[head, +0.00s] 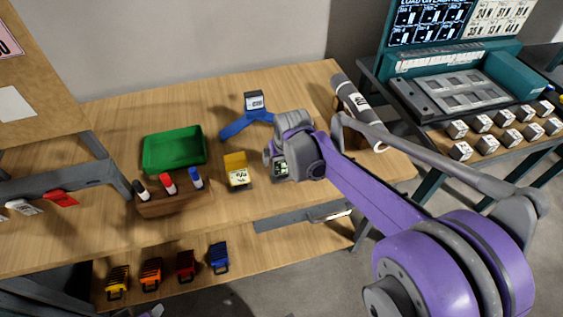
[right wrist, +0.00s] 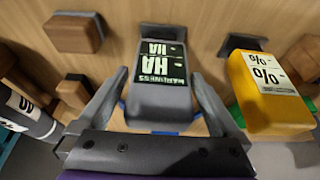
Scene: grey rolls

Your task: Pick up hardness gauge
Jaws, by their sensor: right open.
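The hardness gauge (right wrist: 160,95) is a dark grey block with a green-lettered black label reading "HARDNESS HA". In the right wrist view it sits between the two fingers of my right gripper (right wrist: 155,100), which is open, one finger along each side. No clear grip on it shows. In the head view my right gripper (head: 281,160) is over the wooden bench and hides most of the gauge (head: 281,168); only its labelled face shows below the gripper.
A yellow device (head: 238,172) stands close beside the gauge; it is also in the right wrist view (right wrist: 265,95). A blue stand with a small meter (head: 253,102) is behind. A grey roll (head: 355,105) lies right. A green tray (head: 174,150) and marker holder (head: 172,200) are left.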

